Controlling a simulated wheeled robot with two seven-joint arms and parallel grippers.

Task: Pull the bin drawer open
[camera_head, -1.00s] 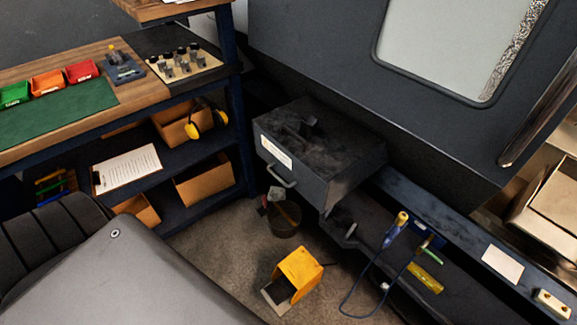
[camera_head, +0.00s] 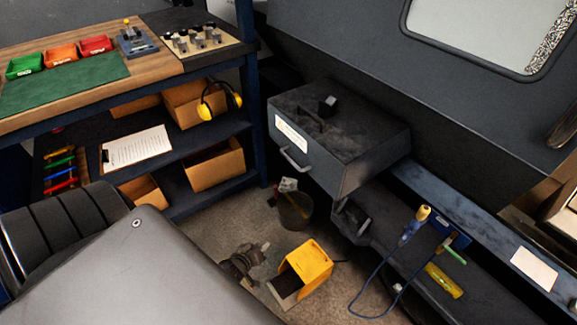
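The bin drawer (camera_head: 330,165) is a dark grey box front at the machine's left end. It has a white label (camera_head: 291,133) and a grey bar handle (camera_head: 297,160) on its left-facing side. No gap shows around this front, and nothing touches the handle. My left gripper (camera_head: 258,255) is dark and low in the picture, partly hidden behind my grey body panel. It is below and left of the handle, clearly apart from it, beside the yellow pedal. Whether its fingers are open is too unclear to tell. My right gripper is not in view.
A yellow foot pedal (camera_head: 306,266) and a dark bucket (camera_head: 293,212) stand on the floor below the drawer. A workbench (camera_head: 150,72) with shelves is at the left. A blue cable (camera_head: 362,285) hangs from the machine's lower ledge. Some floor between is bare.

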